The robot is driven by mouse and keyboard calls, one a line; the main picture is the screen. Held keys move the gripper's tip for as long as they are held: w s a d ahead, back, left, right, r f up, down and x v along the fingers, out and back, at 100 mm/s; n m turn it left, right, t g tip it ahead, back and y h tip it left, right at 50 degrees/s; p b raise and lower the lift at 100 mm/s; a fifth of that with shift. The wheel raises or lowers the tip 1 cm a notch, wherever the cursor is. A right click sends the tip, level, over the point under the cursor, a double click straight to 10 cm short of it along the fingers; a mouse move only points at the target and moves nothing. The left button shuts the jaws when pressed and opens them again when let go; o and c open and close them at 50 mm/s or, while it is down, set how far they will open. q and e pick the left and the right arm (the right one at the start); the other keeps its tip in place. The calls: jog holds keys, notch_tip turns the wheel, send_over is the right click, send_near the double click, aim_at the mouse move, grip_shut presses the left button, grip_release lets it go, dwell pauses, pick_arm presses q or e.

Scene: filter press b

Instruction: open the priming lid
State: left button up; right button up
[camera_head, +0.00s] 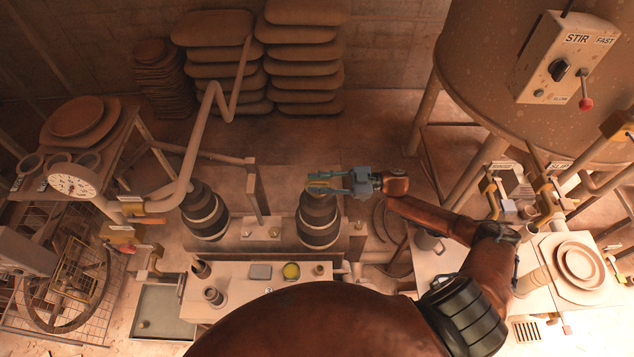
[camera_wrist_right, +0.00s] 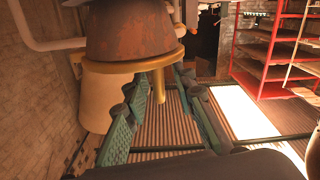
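In the head view my right gripper (camera_head: 314,184) reaches in from the right over the top of the right dark, banded vessel (camera_head: 318,222). A bit of yellow shows between its fingers there. In the right wrist view a rusty brown dome with a yellow rim (camera_wrist_right: 120,66) is just ahead, and a yellow peg (camera_wrist_right: 158,86) hangs below the rim. The dome looks like the priming lid, but I cannot be sure. My right gripper's two teal fingers (camera_wrist_right: 163,112) are spread, with the peg between them and no clear contact. My left gripper is out of view.
A second banded vessel (camera_head: 204,211) stands to the left, with a bent pipe (camera_head: 213,105) beside it. A bench (camera_head: 235,305) holding small pots is in front. A large tank (camera_head: 480,70) with a STIR box (camera_head: 566,58) is at the right.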

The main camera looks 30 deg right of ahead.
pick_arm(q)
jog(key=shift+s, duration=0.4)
pick_arm(e)
grip_shut()
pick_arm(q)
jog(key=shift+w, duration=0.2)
pick_arm(e)
jog(key=shift+d, duration=0.1)
